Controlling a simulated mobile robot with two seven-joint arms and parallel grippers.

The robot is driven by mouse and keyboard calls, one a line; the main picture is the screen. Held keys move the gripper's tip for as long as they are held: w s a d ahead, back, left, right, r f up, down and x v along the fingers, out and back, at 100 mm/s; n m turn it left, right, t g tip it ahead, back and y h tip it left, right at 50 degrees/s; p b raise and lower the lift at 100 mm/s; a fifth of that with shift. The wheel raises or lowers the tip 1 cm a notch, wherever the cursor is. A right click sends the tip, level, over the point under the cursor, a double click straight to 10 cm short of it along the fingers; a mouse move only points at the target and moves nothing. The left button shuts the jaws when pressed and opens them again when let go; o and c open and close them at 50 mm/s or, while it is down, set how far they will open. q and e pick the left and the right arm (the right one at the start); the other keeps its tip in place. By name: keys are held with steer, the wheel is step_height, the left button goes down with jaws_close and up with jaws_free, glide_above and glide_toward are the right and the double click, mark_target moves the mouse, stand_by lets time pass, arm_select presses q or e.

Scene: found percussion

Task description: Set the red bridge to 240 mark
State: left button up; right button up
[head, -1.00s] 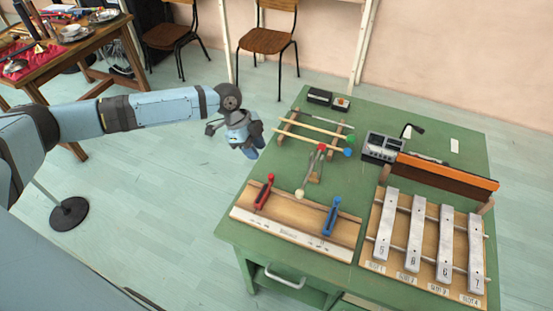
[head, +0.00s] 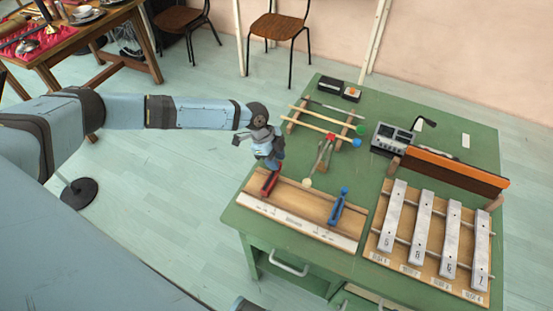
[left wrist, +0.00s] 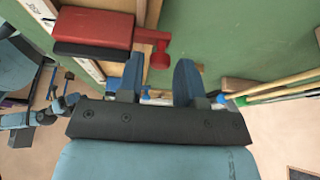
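The red bridge (head: 270,183) stands at the left end of a wooden board (head: 308,202) with a white scale strip (head: 300,227) along its front. The marks on the strip are too small to read. My left gripper (head: 275,164) is right over the red bridge and hides its top end. In the left wrist view my left gripper (left wrist: 160,70) has its fingers apart with a gap between them. The blue bridge (head: 338,207) stands further right on the board.
Metal bars (head: 422,228) on a wooden frame lie to the right. Behind the board are a light-tipped mallet (head: 307,183) and a rack holding sticks with blue and green ends (head: 356,141). A grey device (head: 391,139) and an orange-topped panel (head: 455,168) stand further back.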

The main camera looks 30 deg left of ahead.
arm_select(q)
steer(key=shift+d+f, duration=0.15)
steer(key=shift+f, duration=0.2)
jaws_close()
steer(key=d, duration=0.5)
steer(key=shift+w+p, duration=0.15)
steer(key=shift+p, duration=0.15)
jaws_free()
steer(key=shift+a, duration=0.1)
steer(key=shift+r, duration=0.1)
steer(key=v, duration=1.3)
steer(key=shift+a+r+b, duration=0.2)
steer(key=shift+r+b, duration=0.1)
steer(key=shift+b, duration=0.05)
